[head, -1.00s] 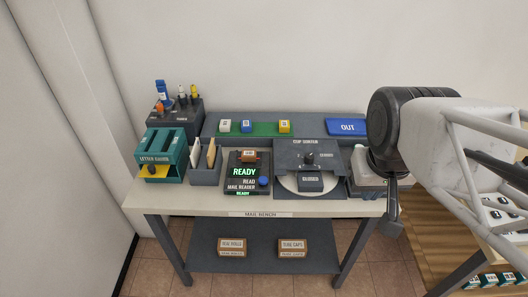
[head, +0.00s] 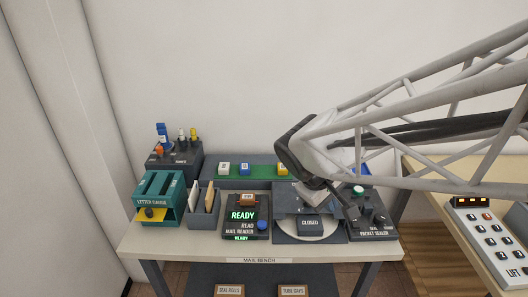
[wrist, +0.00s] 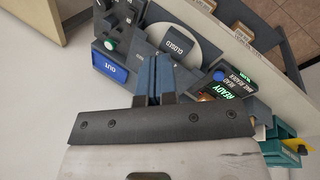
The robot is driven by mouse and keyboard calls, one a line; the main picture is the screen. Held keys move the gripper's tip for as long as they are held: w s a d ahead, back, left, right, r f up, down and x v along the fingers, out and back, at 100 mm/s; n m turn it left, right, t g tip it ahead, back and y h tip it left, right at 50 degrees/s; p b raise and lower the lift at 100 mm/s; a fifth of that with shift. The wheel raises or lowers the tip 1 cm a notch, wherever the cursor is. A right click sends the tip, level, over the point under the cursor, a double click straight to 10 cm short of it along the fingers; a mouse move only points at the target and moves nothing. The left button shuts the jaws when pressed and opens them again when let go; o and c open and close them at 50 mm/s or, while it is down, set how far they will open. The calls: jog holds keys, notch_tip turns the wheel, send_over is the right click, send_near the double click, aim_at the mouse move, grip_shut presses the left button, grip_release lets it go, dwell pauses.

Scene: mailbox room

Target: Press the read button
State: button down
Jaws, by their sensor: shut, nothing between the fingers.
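The mail reader (head: 236,230) is a dark box on the bench with a green lit READY display (head: 242,215). Its blue round read button (head: 262,225) sits at the right of the word READ. In the wrist view the blue button (wrist: 218,76) shows on the reader, to the right of my fingers. My gripper (head: 350,211) is shut and empty. It is in the air to the right of the button, over the right part of the bench by the closed round-plate unit (head: 309,224), apart from the reader.
A teal letter rack (head: 158,197) and a card holder (head: 204,208) stand left of the reader. A packet sealer (head: 372,222) with knobs is at the right. Coloured blocks rest on a green strip (head: 262,170) behind. A lift panel (head: 490,235) is at far right.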

jog(key=w+a+f+n+t+h, duration=0.1)
jog(key=w+a+f+n+h, duration=0.1)
jog(key=w+a+f+n, duration=0.45)
jog(key=n+t+h, duration=0.1)
jog(key=n+t, duration=0.2)
send_over(262, 225)
notch_tip(262, 225, down, 3)
jog(key=shift+f, duration=0.1)
jog(key=shift+f, duration=0.15)
jog(key=shift+f, duration=4.2)
jog(key=shift+f, duration=0.95)
jog(key=shift+r, duration=0.9)
